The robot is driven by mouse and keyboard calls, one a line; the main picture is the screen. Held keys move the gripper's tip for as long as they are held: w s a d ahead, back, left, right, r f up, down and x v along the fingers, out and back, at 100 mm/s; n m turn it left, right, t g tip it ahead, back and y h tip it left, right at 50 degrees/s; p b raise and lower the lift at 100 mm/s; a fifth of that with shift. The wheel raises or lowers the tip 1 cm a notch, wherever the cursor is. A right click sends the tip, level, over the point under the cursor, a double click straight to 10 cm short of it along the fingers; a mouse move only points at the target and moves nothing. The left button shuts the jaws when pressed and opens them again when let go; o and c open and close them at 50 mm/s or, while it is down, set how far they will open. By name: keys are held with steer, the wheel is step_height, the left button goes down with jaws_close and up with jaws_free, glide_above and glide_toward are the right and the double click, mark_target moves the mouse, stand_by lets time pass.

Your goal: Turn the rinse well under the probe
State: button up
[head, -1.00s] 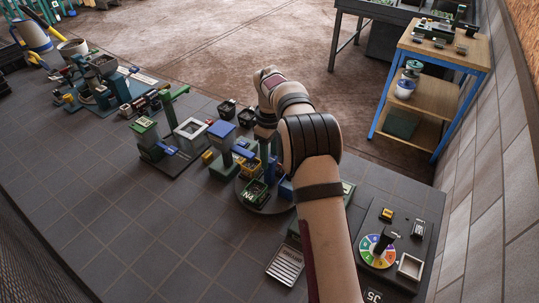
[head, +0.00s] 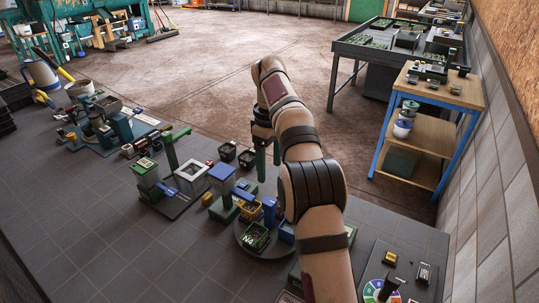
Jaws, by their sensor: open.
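A round grey turntable (head: 246,238) stands on the dark tiled bench. It carries a green square well (head: 255,237) with white lettering, a yellow-rimmed well (head: 250,211) and a blue well (head: 287,233), partly hidden by my arm. I cannot tell which is the rinse well. A blue-topped column (head: 222,179) with a blue arm (head: 244,194) reaches over the turntable near the yellow-rimmed well; its probe tip is not clear. My gripper (head: 268,162) is open, fingers pointing down, above and behind the turntable, apart from it. My forearm hides the turntable's right side.
A green post and white-framed station (head: 191,175) stand left of the column. Two small dark pots (head: 237,156) sit just left of my gripper. A coloured dial (head: 382,291) is at front right. The bench's front left is clear.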

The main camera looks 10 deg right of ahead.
steer(key=shift+r, duration=1.9)
steer(key=s+a+r+m, duration=0.2)
steer(key=s+r+m, duration=0.25)
steer(key=s, duration=0.45)
steer(key=s+a+f+m, duration=0.1)
steer(key=s+f+m, duration=0.2)
steer(key=s, duration=0.7)
steer(key=s+a+f+m+y, duration=0.1)
steer(key=s+a+f+m, duration=0.1)
steer(key=s, duration=0.8)
steer(key=s+a+f+m, duration=0.1)
steer(key=s+f+m, duration=0.4)
steer(key=s, duration=0.5)
steer(key=shift+s+a+f+y, duration=0.15)
steer(key=shift+s+f+y, duration=0.15)
steer(key=shift+f+y, duration=0.15)
steer(key=shift+c, duration=0.2)
